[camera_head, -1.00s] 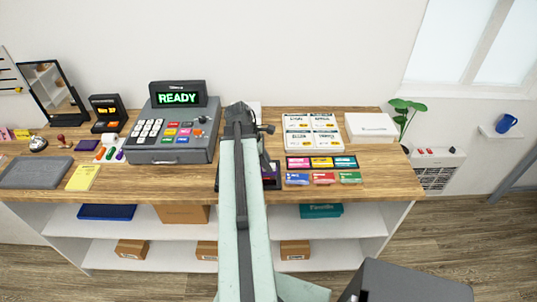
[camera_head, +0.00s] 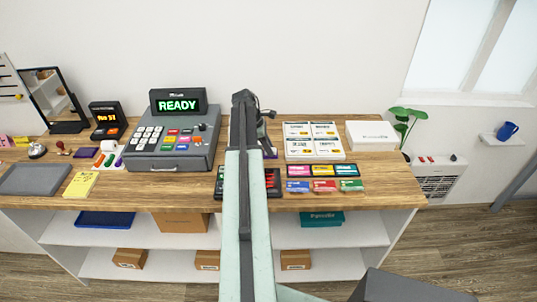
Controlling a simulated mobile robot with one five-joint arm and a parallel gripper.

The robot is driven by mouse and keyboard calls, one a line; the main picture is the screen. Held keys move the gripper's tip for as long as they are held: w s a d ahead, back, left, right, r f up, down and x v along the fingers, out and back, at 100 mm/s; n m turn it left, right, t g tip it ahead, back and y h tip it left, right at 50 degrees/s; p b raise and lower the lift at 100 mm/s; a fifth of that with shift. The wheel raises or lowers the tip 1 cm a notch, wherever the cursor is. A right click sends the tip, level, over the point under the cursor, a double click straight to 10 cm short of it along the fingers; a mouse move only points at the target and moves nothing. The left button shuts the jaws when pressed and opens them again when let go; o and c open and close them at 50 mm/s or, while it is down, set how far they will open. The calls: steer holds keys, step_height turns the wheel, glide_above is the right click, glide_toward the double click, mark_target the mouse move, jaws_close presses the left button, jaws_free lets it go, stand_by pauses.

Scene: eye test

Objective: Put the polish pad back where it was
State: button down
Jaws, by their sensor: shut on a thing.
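My gripper (camera_head: 264,135) is mostly hidden behind my own arm in the middle of the view; only a dark part shows at the arm's right side. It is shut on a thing. A small purple piece (camera_head: 270,153) shows just right of the arm, at the gripper's lower end. It looks like the polish pad in the jaws, but most of it is hidden. A dark device with red markings (camera_head: 273,183) lies on the counter below it, partly covered by the arm.
On the wooden counter (camera_head: 390,165), the cash register (camera_head: 172,140) stands left of my arm. White cards (camera_head: 313,140) and small coloured packs (camera_head: 323,186) lie to the right, with a white box (camera_head: 371,135) beyond. A dark purple pad (camera_head: 89,152) lies at left.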

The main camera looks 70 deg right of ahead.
steer(key=f+b, duration=0.4)
steer(key=shift+w+d, duration=0.1)
steer(key=shift+d, duration=0.2)
steer(key=shift+r, duration=0.2)
steer(key=shift+f, duration=0.2)
steer(key=c, duration=1.1)
jaws_free()
steer(key=shift+c, duration=0.2)
steer(key=shift+r, duration=0.1)
steer(key=p+v, duration=1.1)
steer(key=v, duration=0.1)
steer(key=shift+r+p, duration=0.15)
steer(key=shift+p, duration=0.2)
